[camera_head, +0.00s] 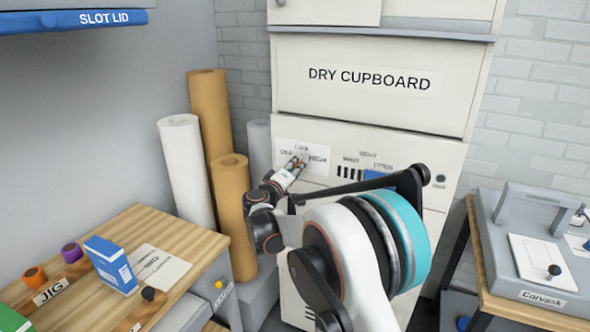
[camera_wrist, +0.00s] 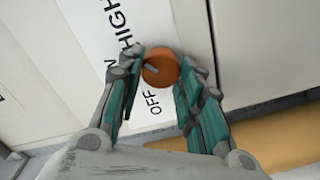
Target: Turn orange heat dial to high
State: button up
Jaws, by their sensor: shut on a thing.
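The orange heat dial (camera_wrist: 160,67) is a round knob with a grey pointer mark, on a white label plate on the cupboard front. The words OFF and HIGH show beside it in the wrist view; another word is partly covered by a finger. The pointer points toward the left of that view, away from OFF. My gripper (camera_wrist: 162,75) has its teal-padded fingers on both sides of the dial and is shut on it. In the head view my gripper (camera_head: 292,168) reaches the label plate on the lower panel of the dry cupboard (camera_head: 440,108) and mostly hides the dial.
Right of the dial are a vent slider plate (camera_head: 350,172) and a blue part (camera_head: 378,180). Tall paper rolls (camera_head: 230,205) stand close left of the arm. A wooden table (camera_head: 195,230) with a blue box (camera_head: 110,265) is at left. A grey machine (camera_head: 530,240) stands at right.

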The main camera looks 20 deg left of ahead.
jog(key=shift+d+m, duration=0.1)
jog(key=shift+m, duration=0.7)
jog(key=shift+f, duration=0.1)
jog(key=o, duration=1.1)
jog(key=shift+c, duration=0.2)
jog(key=s, duration=1.2)
jog(key=shift+a+r, duration=0.2)
jog(key=shift+a, duration=0.25)
